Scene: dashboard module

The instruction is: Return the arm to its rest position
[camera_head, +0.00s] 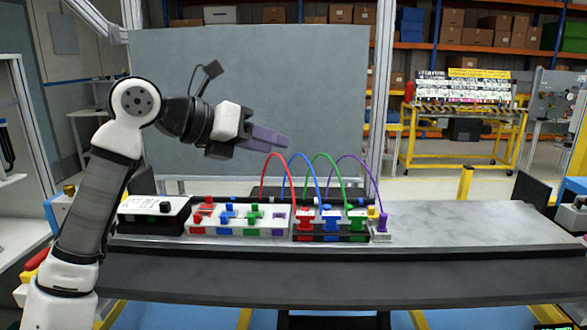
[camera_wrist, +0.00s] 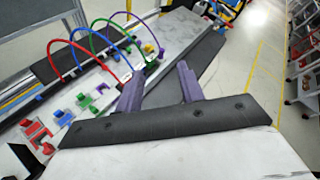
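My gripper (camera_head: 268,138) is raised above the table, over the dashboard module, in the head view. Its purple fingers point to the right and slightly down. In the wrist view my gripper (camera_wrist: 161,82) shows two purple fingers spread apart with nothing between them. My arm (camera_head: 95,190) rises at the left and bends at the elbow toward the right. The module's white board (camera_head: 238,231) with coloured pieces stands below the gripper, apart from it.
Red, blue, green and purple cables arch over a connector block (camera_head: 331,238) with coloured plugs. A purple plug (camera_head: 382,222) stands at its right end. A black-and-white box (camera_head: 152,214) is at the left. The table's (camera_head: 480,230) right side is clear. A grey panel (camera_head: 250,90) stands behind.

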